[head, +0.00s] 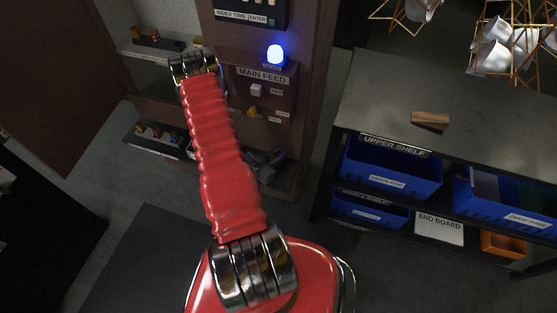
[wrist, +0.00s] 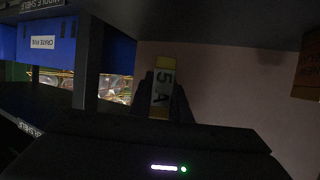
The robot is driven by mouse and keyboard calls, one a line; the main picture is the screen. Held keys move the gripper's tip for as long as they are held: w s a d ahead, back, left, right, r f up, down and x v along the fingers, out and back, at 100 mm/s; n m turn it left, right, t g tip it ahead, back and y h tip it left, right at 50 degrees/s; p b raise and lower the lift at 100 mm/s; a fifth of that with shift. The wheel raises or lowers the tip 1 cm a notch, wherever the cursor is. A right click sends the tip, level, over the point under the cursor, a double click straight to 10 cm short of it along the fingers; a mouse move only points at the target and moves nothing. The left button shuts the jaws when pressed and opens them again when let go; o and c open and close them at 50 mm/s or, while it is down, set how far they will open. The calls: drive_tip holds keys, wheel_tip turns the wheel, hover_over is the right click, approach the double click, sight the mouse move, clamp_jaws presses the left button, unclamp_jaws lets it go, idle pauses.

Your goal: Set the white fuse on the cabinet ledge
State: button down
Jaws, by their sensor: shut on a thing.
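The white fuse (wrist: 162,88), marked "5 A" with yellow ends, stands between the two dark fingers of my gripper (wrist: 164,100) in the wrist view. The gripper is shut on it. In the head view a dark shape low in front of the cabinet (head: 313,100), beside my red arm, looks like my gripper (head: 265,165); the fuse cannot be made out there. A ledge (head: 284,182) runs along the cabinet's lower part, behind and below that dark shape. My arm hides part of the cabinet front and its left side.
The cabinet carries a MAIN FEED panel (head: 263,76) and a lit blue lamp (head: 276,54). Left shelves hold small coloured parts (head: 158,133). At right a shelf unit (head: 465,125) holds blue crates (head: 392,172) and a wooden block (head: 430,120). A blue crate (wrist: 45,42) shows at left in the wrist view.

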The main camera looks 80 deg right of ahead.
drive_tip(key=shift+f, duration=1.55)
drive_tip(key=shift+d+f, duration=0.2)
drive_tip(key=shift+f, duration=0.2)
drive_tip(key=c, duration=1.9)
unclamp_jaws()
drive_tip(key=shift+c, duration=0.2)
drive_tip(key=v, duration=1.2)
